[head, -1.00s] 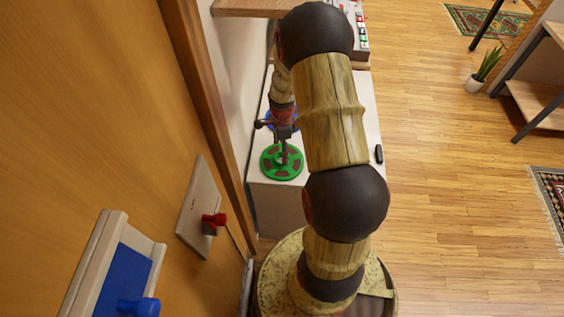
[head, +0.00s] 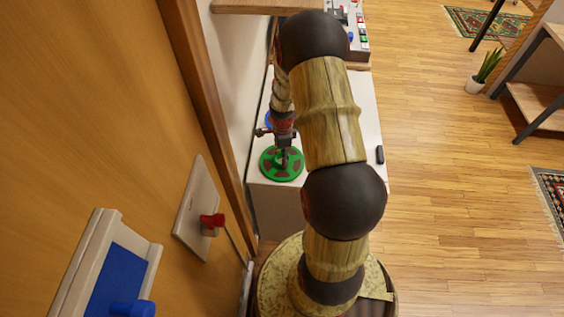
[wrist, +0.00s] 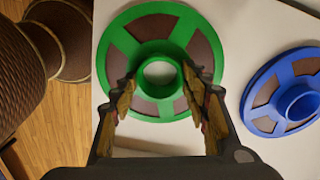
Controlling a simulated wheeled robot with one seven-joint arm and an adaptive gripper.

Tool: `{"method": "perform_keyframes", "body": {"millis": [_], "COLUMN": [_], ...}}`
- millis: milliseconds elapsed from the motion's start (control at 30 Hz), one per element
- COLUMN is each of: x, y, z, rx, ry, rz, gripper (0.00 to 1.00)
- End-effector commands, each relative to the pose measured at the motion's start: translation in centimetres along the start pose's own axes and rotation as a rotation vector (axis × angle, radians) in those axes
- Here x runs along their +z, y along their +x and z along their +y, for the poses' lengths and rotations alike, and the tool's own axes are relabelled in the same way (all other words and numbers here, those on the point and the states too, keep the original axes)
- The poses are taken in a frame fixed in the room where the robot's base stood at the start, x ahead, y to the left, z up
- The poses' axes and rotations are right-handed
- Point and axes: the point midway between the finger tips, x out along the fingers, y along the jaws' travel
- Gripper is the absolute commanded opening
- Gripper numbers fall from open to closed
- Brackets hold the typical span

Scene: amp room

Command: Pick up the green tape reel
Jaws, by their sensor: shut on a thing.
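The green tape reel (head: 267,171) lies flat at the near end of the white table in the head view. In the wrist view the green tape reel (wrist: 132,22) fills the top middle, with brown tape showing between its spokes. My gripper (head: 283,156) is over its middle, pointing down. In the wrist view my gripper (wrist: 158,84) has its two fingers on either side of the raised hub, shut on it. The fingers hide part of the reel's near side. I cannot tell any gap between reel and table.
A blue reel (wrist: 254,92) lies close to the right in the wrist view. The white table (head: 366,115) also holds a small black object (head: 380,155) at its right edge. A wooden wall with a red knob (head: 212,220) stands close on the left. Open wooden floor lies right.

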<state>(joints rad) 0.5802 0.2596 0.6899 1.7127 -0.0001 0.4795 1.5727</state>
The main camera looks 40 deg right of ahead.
Motion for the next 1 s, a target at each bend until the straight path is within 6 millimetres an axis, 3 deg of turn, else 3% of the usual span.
{"method": "perform_keyframes", "body": {"millis": [533, 800, 1000], "x": [0.0, 0.0, 0.0], "y": [0.0, -0.4, -3.5], "z": [0.0, -0.1, -0.2], "rx": [0.0, -0.002, -0.006], "ry": [0.0, 0.0, 0.0], "rz": [0.0, 0.0, 0.0], "gripper": [0.09, 0.09, 0.09]}}
